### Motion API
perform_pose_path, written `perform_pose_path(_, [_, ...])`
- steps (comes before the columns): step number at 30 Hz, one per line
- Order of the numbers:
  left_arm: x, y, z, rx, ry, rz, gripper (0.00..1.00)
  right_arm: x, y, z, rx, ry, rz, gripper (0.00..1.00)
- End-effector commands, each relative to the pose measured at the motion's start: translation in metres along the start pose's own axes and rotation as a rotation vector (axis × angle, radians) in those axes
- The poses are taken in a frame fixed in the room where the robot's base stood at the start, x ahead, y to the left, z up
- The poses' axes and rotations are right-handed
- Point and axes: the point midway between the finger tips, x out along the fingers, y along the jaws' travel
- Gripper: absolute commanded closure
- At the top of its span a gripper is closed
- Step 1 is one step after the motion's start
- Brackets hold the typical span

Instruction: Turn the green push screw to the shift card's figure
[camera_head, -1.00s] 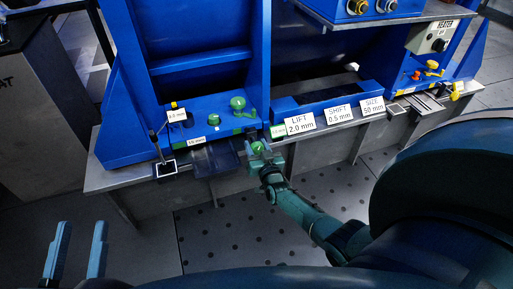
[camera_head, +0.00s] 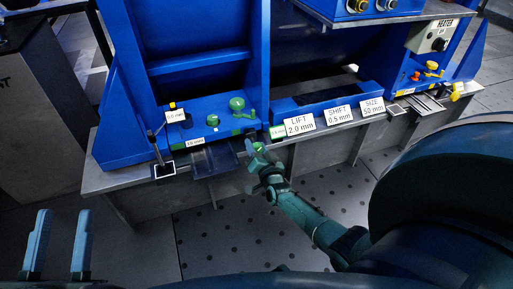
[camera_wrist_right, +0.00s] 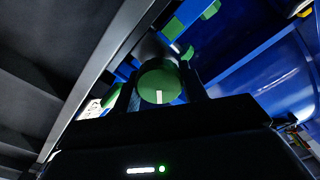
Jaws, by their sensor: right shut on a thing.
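The green push screw (camera_wrist_right: 158,83) shows a round green head with a white mark in the right wrist view, between the two fingers of my right gripper (camera_wrist_right: 160,95). In the head view the push screw (camera_head: 258,147) is at the bench's front edge, and my right gripper (camera_head: 257,158) is shut on it. The shift card (camera_head: 339,114) reads "SHIFT 0.5 mm" and stands between the lift card (camera_head: 300,124) and the size card (camera_head: 373,106). A small green-edged readout (camera_head: 278,132) beside the screw is too small to read surely. My left gripper (camera_head: 57,245) is open and empty, low at the left.
Other green knobs (camera_head: 237,103) and small labels sit on the blue frame (camera_head: 205,75) behind the screw. A dark plate (camera_head: 215,160) and a small black post (camera_head: 160,148) are on the bench to the left. The floor before the bench (camera_head: 225,235) is clear.

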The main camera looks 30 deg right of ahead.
Motion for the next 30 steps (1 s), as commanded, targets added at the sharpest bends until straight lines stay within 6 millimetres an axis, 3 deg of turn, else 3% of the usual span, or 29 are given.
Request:
perform_pose_path(6, [0.0000,0.0002,0.0007,0.000,-0.002,0.001,0.62,-0.0011,0.0004,0.0015,-0.002,-0.003,0.001,0.80])
perform_pose_path(7, [-0.0001,0.0002,0.0008,0.000,-0.003,0.001,0.62,-0.0011,0.0004,0.0015,-0.002,-0.003,0.001,0.56])
perform_pose_path(14, [-0.0001,0.0004,0.0015,-0.001,-0.006,0.001,0.62,-0.0006,0.0002,0.0009,-0.002,-0.002,0.000,0.37])
perform_pose_path(30, [0.0000,0.0009,0.0010,-0.004,-0.010,0.002,0.62,-0.0023,-0.0019,0.0014,-0.002,-0.002,-0.001,0.35])
